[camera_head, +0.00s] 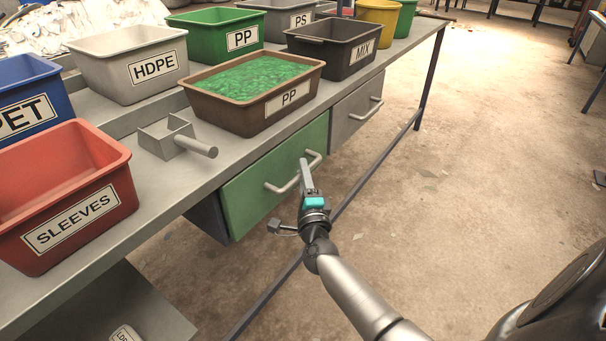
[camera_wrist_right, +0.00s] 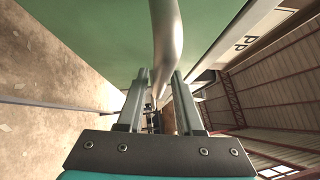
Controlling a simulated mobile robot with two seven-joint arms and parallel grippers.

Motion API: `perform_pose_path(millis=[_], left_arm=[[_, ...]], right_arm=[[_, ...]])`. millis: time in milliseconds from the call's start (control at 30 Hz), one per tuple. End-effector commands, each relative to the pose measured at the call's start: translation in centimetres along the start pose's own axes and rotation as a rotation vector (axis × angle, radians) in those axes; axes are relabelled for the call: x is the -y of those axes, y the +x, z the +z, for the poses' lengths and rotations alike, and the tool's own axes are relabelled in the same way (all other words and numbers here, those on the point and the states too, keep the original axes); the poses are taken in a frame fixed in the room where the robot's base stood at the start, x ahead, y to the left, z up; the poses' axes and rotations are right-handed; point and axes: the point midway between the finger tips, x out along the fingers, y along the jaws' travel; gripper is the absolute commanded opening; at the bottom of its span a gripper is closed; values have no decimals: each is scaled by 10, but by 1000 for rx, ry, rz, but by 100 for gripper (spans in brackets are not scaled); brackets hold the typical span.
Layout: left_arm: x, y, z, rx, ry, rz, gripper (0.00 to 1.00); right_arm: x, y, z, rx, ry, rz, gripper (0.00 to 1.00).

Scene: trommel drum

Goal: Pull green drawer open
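The green drawer (camera_head: 270,187) is under the workbench top, and its front looks flush with the grey drawer beside it, so it appears closed. Its pale bar handle (camera_head: 281,187) runs across the front. My right gripper (camera_head: 305,168) is at the middle of this handle. In the right wrist view, the handle (camera_wrist_right: 166,30) passes between the two fingers of my right gripper (camera_wrist_right: 160,78). The fingers stand apart, with a gap beside the bar; firm contact cannot be made out. The drawer's green front (camera_wrist_right: 100,35) fills the upper left there. My left gripper is not in view.
A grey drawer (camera_head: 345,118) is right of the green one. Above, a brown PP bin (camera_head: 222,117) holds green flakes, and a metal scoop (camera_head: 165,142) lies beside it. A low rail (camera_head: 372,172) runs below the bench. The concrete floor (camera_head: 450,150) in front is open.

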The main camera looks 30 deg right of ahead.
Motion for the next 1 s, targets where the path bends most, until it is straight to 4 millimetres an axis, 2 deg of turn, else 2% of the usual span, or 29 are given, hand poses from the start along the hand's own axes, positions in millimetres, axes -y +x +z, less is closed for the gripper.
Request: perform_pose_path(millis=[33,300,1000], left_arm=[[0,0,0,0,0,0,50],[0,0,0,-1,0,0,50],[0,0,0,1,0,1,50]], right_arm=[[0,0,0,0,0,0,28],[0,0,0,0,0,0,0],[0,0,0,0,0,0,0]])
